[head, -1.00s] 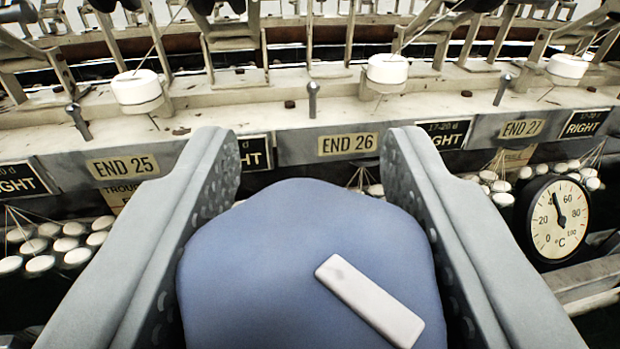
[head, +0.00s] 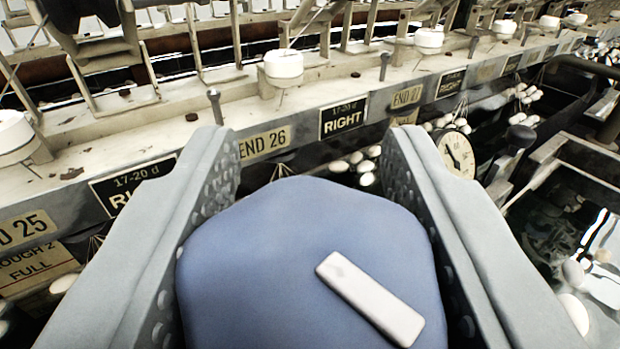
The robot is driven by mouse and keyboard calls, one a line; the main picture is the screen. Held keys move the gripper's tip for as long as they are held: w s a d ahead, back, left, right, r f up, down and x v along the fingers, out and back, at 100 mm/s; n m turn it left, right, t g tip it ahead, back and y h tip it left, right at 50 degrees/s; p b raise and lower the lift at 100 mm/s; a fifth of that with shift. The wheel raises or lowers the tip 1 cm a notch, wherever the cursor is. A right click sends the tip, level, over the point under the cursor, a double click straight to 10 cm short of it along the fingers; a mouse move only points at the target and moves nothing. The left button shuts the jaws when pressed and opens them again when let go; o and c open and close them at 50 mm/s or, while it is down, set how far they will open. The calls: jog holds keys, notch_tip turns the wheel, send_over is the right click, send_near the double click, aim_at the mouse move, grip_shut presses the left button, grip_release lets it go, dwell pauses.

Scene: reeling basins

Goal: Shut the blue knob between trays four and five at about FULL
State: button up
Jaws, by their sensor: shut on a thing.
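A large blue knob (head: 290,260) with a white pointer bar (head: 370,299) fills the lower middle of the view. My gripper (head: 308,160) is shut on it, one grey finger on each side. The pointer bar slants from upper left to lower right. The knob's lower part is cut off by the frame. A sign reading FULL (head: 37,268) hangs at the left edge, its upper line partly cut off. Trays four and five cannot be made out.
Behind the knob runs a pale bench with END 26 (head: 265,143) and RIGHT (head: 343,118) plates, white caps and small metal pegs. White cocoons hang below it. A dial gauge (head: 458,155) is partly hidden by my right finger. Dark basins lie at right.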

jog(key=shift+m+h, duration=0.6)
jog(key=shift+h, duration=0.4)
jog(key=shift+d+m+g+h, duration=0.15)
jog(key=shift+m+g+h, duration=0.15)
jog(key=shift+m+h, duration=0.45)
jog(key=o, duration=1)
jog(key=shift+c, duration=0.2)
jog(key=v, duration=1.7)
jog(key=shift+s+a, duration=0.2)
jog(key=shift+f, duration=0.1)
